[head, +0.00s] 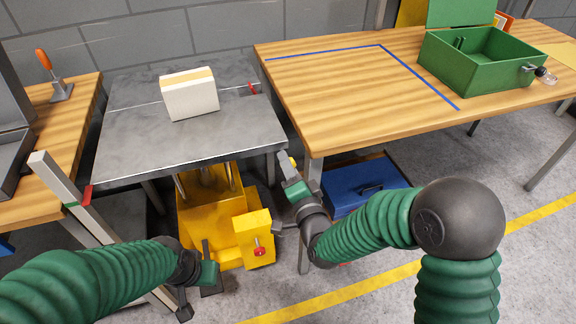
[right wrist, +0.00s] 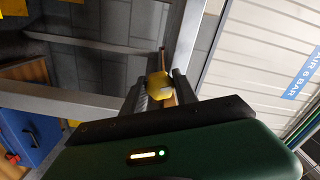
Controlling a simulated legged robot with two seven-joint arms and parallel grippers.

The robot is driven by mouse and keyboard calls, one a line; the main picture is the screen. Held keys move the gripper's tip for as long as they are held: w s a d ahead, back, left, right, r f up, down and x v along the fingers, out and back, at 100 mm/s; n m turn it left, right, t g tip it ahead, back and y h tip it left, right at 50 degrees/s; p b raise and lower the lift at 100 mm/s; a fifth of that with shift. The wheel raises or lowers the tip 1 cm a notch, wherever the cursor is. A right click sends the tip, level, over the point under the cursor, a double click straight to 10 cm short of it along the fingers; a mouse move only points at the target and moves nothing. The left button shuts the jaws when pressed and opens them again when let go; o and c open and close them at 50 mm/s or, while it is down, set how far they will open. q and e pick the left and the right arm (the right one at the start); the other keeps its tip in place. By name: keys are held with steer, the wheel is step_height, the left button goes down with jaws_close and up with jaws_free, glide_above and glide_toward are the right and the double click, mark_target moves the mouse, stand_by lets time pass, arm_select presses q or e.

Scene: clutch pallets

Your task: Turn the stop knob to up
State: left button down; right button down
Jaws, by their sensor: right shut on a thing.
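The stop knob appears to be a yellow rounded knob (head: 291,160) by the front right corner of the grey metal table (head: 130,150). In the right wrist view the yellow knob (right wrist: 159,84) sits between the two dark fingers. My right gripper (head: 290,168) is shut on it; the fingers hide part of the knob, and its exact angle cannot be read. My left gripper (head: 214,270) is low, in front of the yellow lift unit (head: 205,215), its fingers apart with nothing seen between them.
A wooden bench (head: 330,80) with a green box (head: 480,75) is at right. A blue toolbox (head: 360,190) sits below. A pale rail (head: 70,190) stands left.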

steer(key=m, duration=0.4)
steer(key=shift+d+f+m, duration=0.1)
steer(key=shift+m, duration=0.3)
stand_by(0.4)
steer(key=c, duration=0.9)
jaws_free()
steer(key=shift+w+f, duration=0.1)
steer(key=shift+c, duration=0.2)
